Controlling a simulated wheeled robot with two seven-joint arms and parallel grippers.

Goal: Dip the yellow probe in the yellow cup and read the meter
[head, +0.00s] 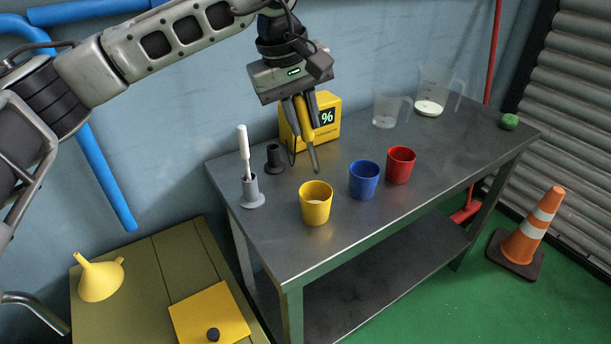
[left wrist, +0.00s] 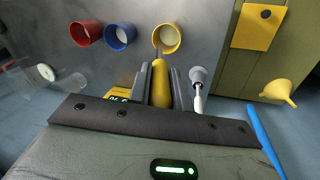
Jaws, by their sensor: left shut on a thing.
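My left gripper (head: 303,120) is shut on the yellow probe (head: 307,132), which also shows between the fingers in the left wrist view (left wrist: 160,85). The probe hangs nearly upright, its thin grey tip pointing down. In the head view the tip shows just above the back rim of the yellow cup (head: 316,207), apart from its contents. The yellow cup (left wrist: 159,47) stands upright with pale contents. The yellow meter (head: 327,134) stands behind the gripper; its dark display shows "%", and the rest is hidden. My right gripper is out of view.
A blue cup (head: 364,182) and a red cup (head: 401,167) stand right of the yellow one. A white-handled tool (head: 244,150) stands in a grey holder (head: 252,192); an empty-looking black holder (head: 274,160) is nearby. Clear jugs (head: 431,97) stand at the back of the dark bench (head: 440,165).

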